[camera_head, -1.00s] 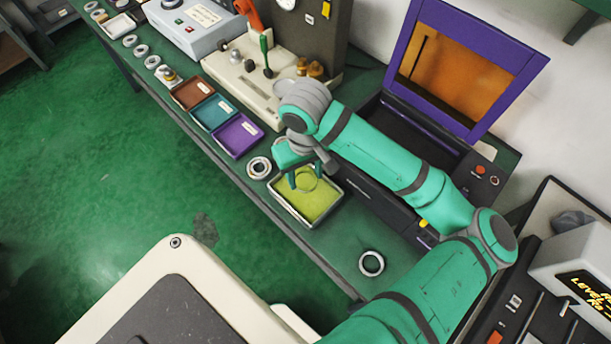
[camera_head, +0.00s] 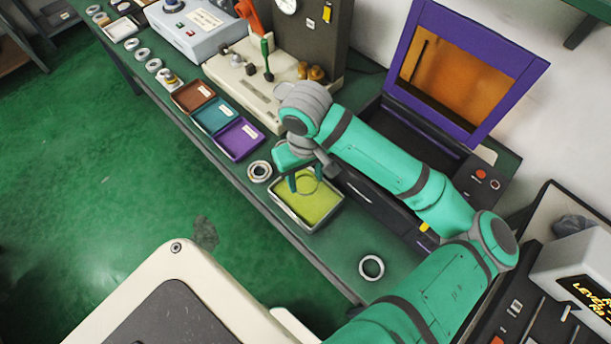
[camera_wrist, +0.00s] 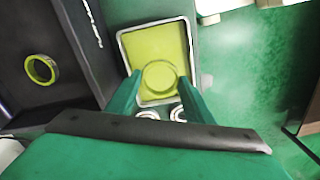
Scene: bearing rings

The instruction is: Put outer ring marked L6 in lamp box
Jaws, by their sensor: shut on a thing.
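My gripper (camera_head: 306,180) is shut on a thin outer ring (camera_head: 307,194), held above a pale tray with a yellow-green lining (camera_head: 318,210). In the wrist view the ring (camera_wrist: 160,92) is between my two fingertips (camera_wrist: 161,80), with the lining showing through it. No L6 mark is legible. The dark box with a raised purple-framed orange lid (camera_head: 462,62), apparently the lamp box, stands behind my arm. My arm hides part of its opening. In the wrist view the box's dark interior (camera_wrist: 20,40) is at left, with another ring (camera_wrist: 41,69) inside.
A bearing (camera_head: 259,171) lies left of the lined tray and another ring (camera_head: 371,267) lies to its lower right. Purple (camera_head: 238,140), teal (camera_head: 213,114) and brown (camera_head: 193,95) trays stand farther along the bench. A cream press (camera_head: 240,85) stands behind them.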

